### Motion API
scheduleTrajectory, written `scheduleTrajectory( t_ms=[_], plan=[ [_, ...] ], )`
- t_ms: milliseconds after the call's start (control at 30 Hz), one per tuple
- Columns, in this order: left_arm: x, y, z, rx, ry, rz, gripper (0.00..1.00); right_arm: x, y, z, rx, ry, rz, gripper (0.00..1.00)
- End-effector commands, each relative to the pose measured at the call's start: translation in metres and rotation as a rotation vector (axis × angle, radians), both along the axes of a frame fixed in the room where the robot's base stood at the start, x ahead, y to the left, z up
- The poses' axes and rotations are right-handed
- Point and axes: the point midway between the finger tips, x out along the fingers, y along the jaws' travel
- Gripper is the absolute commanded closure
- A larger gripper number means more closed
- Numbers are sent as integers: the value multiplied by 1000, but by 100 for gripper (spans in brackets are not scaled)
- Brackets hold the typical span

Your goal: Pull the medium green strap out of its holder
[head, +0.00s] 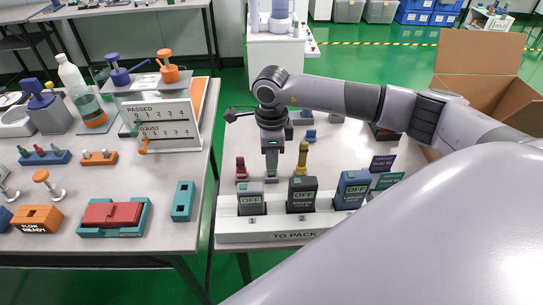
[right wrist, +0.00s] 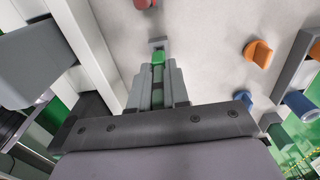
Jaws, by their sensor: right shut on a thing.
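My right gripper (head: 271,172) points straight down over the right table, just behind the row of testers. In the right wrist view its fingers (right wrist: 157,85) are shut on a green strap (right wrist: 158,59), whose end shows between the fingertips. A small grey block, apparently the strap's holder (right wrist: 158,44), shows just beyond the fingertips. I cannot tell whether the strap is still seated in it. In the head view the fingers hide the strap. My left gripper is not in view.
A white TO PACK tray (head: 232,230) holds grey (head: 250,198), black (head: 302,194) and blue (head: 352,190) testers in front of the gripper. A red piece (head: 241,169) stands left, a yellow one (head: 302,157) right. An open cardboard box (head: 480,52) is at the far right.

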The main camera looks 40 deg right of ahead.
Motion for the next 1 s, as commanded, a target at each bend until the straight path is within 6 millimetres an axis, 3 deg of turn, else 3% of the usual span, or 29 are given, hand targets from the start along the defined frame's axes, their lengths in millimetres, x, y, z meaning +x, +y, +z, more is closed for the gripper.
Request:
scheduleTrajectory(
  t_ms=[733,1000],
  plan=[
    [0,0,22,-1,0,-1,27,0,0,32,0,-1,0,100],
    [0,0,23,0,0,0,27,0,0,34,1,-1,0,100]
  ],
)
